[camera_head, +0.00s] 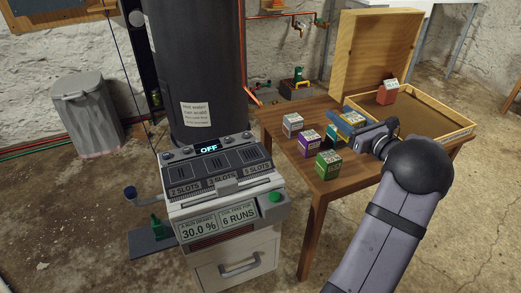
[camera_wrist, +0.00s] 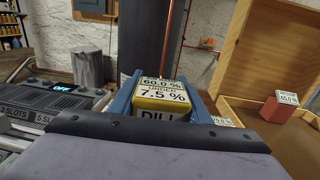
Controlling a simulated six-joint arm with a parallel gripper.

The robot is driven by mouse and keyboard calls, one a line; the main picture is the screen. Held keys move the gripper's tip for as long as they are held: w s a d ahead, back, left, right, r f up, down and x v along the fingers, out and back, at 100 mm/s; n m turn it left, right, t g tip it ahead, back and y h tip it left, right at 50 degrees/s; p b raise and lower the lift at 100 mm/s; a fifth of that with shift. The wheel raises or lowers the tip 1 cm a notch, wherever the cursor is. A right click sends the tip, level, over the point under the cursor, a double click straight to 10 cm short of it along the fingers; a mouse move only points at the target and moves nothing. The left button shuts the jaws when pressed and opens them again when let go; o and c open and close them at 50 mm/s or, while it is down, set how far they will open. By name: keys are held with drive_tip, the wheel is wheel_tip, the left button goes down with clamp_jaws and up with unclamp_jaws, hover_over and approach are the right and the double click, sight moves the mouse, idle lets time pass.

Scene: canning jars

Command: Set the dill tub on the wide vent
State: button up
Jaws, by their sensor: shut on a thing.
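The dill tub (camera_wrist: 162,103) is a yellow block with a white label reading DILL and percentages. My gripper (camera_wrist: 160,97) is shut on it, one blue finger on each side. In the head view the gripper is over the wooden table's far part, and the tub is mostly hidden by the fingers. The grey machine (camera_head: 225,190) stands left of the table. Its top has three vents labelled 2 SLOTS (camera_head: 185,188), 3 SLOTS (camera_head: 221,179) and 5 SLOTS (camera_head: 256,169). Nothing rests on them. The gripper is well to their right.
On the table (camera_head: 340,185) stand a grey tub (camera_head: 292,125), a purple tub (camera_head: 309,141), a green tub (camera_head: 328,165) and a partly hidden teal tub. A red tub (camera_head: 387,94) is in the open wooden case (camera_head: 430,125). A dark tank (camera_head: 195,60) rises behind the machine.

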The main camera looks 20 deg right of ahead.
drive_tip(key=w+a+r+n+g+y+b, duration=0.1)
drive_tip(key=w+a+n+y, duration=0.2)
drive_tip(key=a, duration=0.7)
drive_tip(key=w+a+n+y, duration=0.1)
drive_tip(key=w+a+y, duration=0.1)
drive_tip(key=w+a, duration=0.6)
drive_tip(key=w+a+r+n+g+y+b, duration=0.1)
drive_tip(key=w+a+n+y, duration=0.15)
drive_tip(key=a, duration=1.05)
drive_tip(key=shift+w+d+f+m+t+h+b, duration=0.15)
drive_tip(key=shift+d+f+m+h+b, duration=0.3)
drive_tip(key=shift+f, duration=1.45)
drive_tip(key=shift+w+d+f+m+t+h+b, duration=0.15)
drive_tip(key=shift+d+f+m, duration=0.5)
drive_tip(key=shift+f, duration=1.3)
drive_tip(key=shift+w+d+f+m+h+b, duration=0.3)
drive_tip(key=shift+d+f, duration=0.5)
drive_tip(key=shift+f, duration=1.1)
drive_tip(key=shift+s+f, duration=0.1)
drive_tip(key=shift+f, duration=0.05)
drive_tip(key=o, duration=1.1)
drive_tip(key=shift+c, duration=0.2)
